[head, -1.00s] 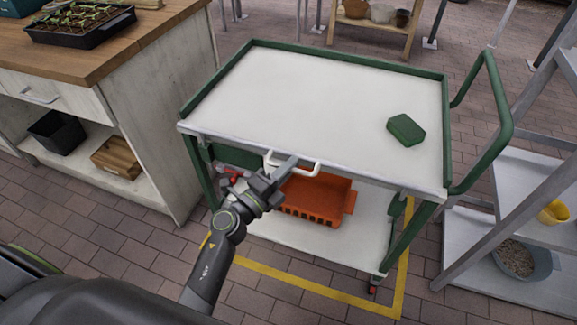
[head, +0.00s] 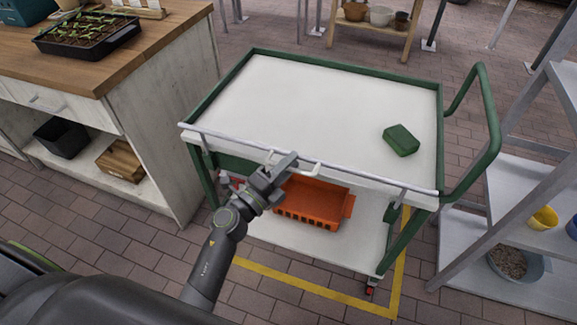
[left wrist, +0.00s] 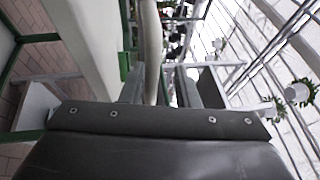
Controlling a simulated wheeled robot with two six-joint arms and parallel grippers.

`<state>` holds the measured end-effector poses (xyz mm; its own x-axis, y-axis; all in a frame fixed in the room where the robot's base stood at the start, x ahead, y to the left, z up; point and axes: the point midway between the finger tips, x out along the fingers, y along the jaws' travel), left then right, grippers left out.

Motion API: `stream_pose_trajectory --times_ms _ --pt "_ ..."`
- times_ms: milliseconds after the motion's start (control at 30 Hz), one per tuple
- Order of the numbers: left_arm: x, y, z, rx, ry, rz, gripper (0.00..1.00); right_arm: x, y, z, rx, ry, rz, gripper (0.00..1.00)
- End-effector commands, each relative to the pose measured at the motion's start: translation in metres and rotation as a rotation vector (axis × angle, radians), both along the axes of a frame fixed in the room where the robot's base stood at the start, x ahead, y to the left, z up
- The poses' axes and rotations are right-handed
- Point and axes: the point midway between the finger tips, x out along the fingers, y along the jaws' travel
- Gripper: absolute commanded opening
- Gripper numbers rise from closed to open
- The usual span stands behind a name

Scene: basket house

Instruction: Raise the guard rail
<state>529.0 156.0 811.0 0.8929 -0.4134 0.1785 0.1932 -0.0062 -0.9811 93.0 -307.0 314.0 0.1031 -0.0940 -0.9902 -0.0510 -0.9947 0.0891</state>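The guard rail (head: 235,140) is a thin pale bar along the near edge of the green-framed cart (head: 300,95). It stands a little above the white top on short posts, with a small white handle (head: 312,170) near its middle. My left gripper (head: 284,165) is at this handle, coming from the front left. In the left wrist view a pale bar (left wrist: 150,50) runs between the two fingers (left wrist: 160,90), close to the left one, with a gap to the right one. The fingers look open around it. My right gripper is not in view.
A green block (head: 401,140) lies on the cart top. An orange crate (head: 325,205) sits on the lower shelf. A wooden-topped bench (head: 150,40) stands at left, and a grey shelf rack (head: 520,200) stands close at right.

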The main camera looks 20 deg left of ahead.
Motion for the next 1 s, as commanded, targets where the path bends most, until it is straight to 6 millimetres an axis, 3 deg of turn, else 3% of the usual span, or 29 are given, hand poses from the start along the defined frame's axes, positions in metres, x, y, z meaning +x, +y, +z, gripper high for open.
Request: stream_pose_trajectory --times_ms 333,467,1000 --pt "-0.003 0.001 -0.004 0.001 0.008 0.0 0.32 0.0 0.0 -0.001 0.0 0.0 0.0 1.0" --pt "-0.013 0.006 -0.008 0.001 0.009 0.001 0.32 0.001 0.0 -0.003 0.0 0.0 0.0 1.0" --pt "-0.118 0.055 -0.03 0.004 0.009 0.001 0.32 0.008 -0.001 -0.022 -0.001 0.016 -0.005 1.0"
